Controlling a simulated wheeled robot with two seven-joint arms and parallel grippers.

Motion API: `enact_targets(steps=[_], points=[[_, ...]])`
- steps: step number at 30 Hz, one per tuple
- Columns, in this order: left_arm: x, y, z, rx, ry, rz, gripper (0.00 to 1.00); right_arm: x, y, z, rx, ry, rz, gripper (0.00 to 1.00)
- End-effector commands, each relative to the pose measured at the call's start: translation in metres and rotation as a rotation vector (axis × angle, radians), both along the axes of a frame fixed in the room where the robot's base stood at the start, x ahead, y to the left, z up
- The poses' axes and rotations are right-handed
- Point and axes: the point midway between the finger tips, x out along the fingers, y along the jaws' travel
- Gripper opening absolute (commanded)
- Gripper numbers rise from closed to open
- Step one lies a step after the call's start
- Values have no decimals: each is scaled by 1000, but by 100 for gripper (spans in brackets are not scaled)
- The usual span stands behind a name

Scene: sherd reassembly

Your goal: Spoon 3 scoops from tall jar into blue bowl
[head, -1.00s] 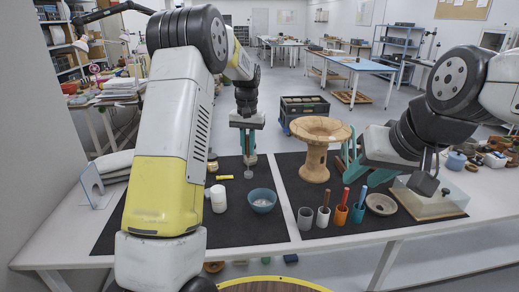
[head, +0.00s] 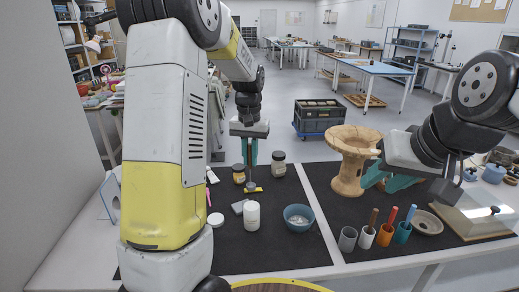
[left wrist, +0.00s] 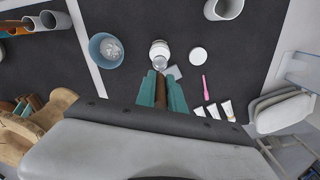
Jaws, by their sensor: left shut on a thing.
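My left gripper (head: 250,162) is shut on a spoon; a brown handle (left wrist: 160,92) shows between its teal fingers in the left wrist view. The spoon's pale bowl (left wrist: 160,64) appears close to the white jar there. The white upright jar (head: 252,216) stands on the dark mat, in front of my left gripper in the head view; it also shows in the left wrist view (left wrist: 160,47). The blue bowl (head: 299,213) stands just right of it, with some pale material inside. My right gripper (head: 392,180) looks open and empty beside the wooden pedestal piece (head: 353,150).
A white disc-shaped lid (head: 216,220) and a grey square (head: 239,207) lie by the jar. Several cups (head: 366,237) with sticks stand at right front.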

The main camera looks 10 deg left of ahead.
Motion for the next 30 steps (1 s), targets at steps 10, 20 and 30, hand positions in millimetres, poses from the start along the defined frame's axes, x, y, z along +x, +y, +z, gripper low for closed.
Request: enact_targets(steps=[10, 20, 30], points=[[0, 0, -29, 0, 2, 0, 0, 0, 0, 0, 0, 0, 0, 36], [0, 0, -56, 0, 3, 0, 0, 0, 0, 0, 0, 0, 0, 36], [0, 0, -81, 0, 2, 0, 0, 0, 0, 0, 0, 0, 0, 36]])
